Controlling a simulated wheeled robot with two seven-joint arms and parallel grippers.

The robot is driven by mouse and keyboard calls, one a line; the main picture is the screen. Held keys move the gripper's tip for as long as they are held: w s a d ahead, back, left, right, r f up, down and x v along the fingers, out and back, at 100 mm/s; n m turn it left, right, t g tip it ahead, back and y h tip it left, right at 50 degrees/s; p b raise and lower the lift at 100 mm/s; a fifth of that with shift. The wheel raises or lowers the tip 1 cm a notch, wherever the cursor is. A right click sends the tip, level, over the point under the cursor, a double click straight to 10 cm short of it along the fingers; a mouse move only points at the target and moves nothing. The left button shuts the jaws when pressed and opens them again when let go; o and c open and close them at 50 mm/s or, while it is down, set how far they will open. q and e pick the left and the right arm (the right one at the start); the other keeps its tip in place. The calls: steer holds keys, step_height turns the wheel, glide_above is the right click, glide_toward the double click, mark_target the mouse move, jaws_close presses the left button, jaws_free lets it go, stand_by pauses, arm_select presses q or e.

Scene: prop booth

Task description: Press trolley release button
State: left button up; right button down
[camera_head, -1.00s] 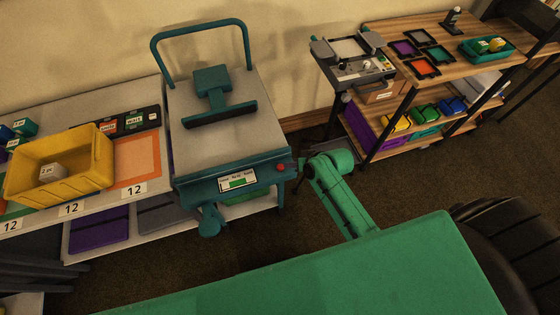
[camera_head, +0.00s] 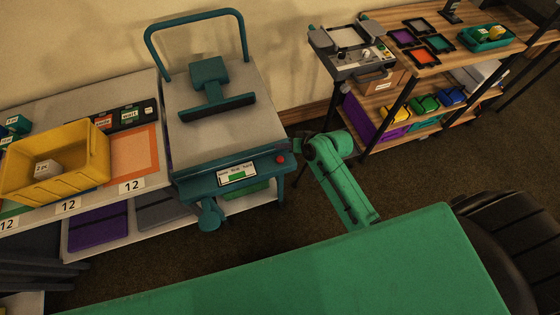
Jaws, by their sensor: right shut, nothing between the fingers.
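The trolley (camera_head: 212,120) has a grey deck and a teal frame with a tall teal handle at the back. A red button (camera_head: 281,159) sits at the right end of its teal front bar, beside a white label with a green patch (camera_head: 238,174). My right arm, green, comes up from below on the right. My right gripper (camera_head: 298,144) is small and dark at its far end, shut and empty, just right of and above the button. I cannot tell whether it touches the trolley. My left gripper is out of view.
A yellow crate (camera_head: 97,160) holding a white block stands on the table at left. A wooden shelf unit (camera_head: 452,64) with trays stands at right, with a grey control panel (camera_head: 348,66) at its near end. Brown floor (camera_head: 420,180) is open between shelf and trolley.

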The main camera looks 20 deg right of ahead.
mark_target(282, 161)
step_height(282, 161, down, 5)
steer(key=b, duration=0.3)
steer(key=shift+f, duration=0.1)
arm_select(q)
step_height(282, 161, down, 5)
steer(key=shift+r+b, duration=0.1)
steer(key=shift+b, duration=0.25)
arm_select(e)
steer(key=shift+f, duration=0.25)
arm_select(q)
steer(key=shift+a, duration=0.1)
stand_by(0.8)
arm_select(e)
steer(key=shift+f, duration=0.4)
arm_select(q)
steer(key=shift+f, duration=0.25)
arm_select(e)
steer(key=shift+f, duration=0.5)
stand_by(0.4)
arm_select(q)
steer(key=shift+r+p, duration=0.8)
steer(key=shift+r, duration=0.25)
arm_select(e)
steer(key=shift+r, duration=0.9)
